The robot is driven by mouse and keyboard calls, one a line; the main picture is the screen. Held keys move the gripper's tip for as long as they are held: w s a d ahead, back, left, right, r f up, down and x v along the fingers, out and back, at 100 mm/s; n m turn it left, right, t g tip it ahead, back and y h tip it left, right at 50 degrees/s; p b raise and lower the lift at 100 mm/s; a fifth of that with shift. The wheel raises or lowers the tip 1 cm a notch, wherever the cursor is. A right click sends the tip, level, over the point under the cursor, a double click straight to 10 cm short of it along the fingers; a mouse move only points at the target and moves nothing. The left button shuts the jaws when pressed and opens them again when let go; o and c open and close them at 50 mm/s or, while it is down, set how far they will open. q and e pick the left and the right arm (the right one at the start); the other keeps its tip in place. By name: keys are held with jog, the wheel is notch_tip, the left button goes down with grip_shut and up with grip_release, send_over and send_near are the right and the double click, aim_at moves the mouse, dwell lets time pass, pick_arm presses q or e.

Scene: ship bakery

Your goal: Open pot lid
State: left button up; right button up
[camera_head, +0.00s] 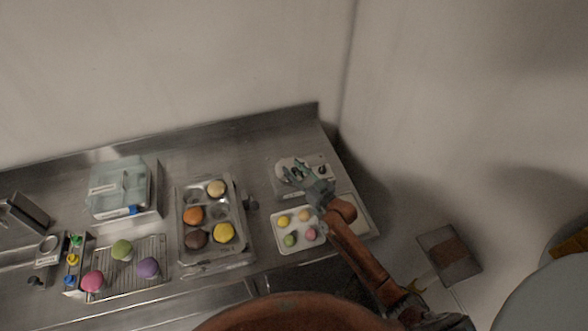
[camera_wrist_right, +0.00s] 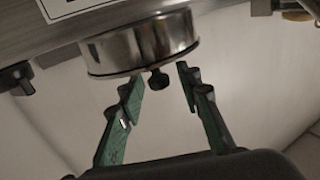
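A small round metal pot (camera_wrist_right: 130,47) shows in the right wrist view, with a black knob (camera_wrist_right: 158,80) sticking out from it. In the head view the pot (camera_head: 288,164) is a pale round shape at the back right of the counter, partly covered by my right gripper. My right gripper (camera_head: 294,173) is open, with its green fingers over the pot. In the wrist view the fingers (camera_wrist_right: 160,82) stand apart on either side of the knob, with nothing gripped. Whether either finger touches the knob is unclear. My left gripper is not in view.
A metal tray (camera_head: 184,248) with round pieces, a wire rack (camera_head: 137,280) and a pale blue box (camera_head: 103,190) stand to the left. Walls close off the back and right.

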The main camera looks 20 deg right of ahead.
grip_shut()
dwell(0.3)
dwell(0.4)
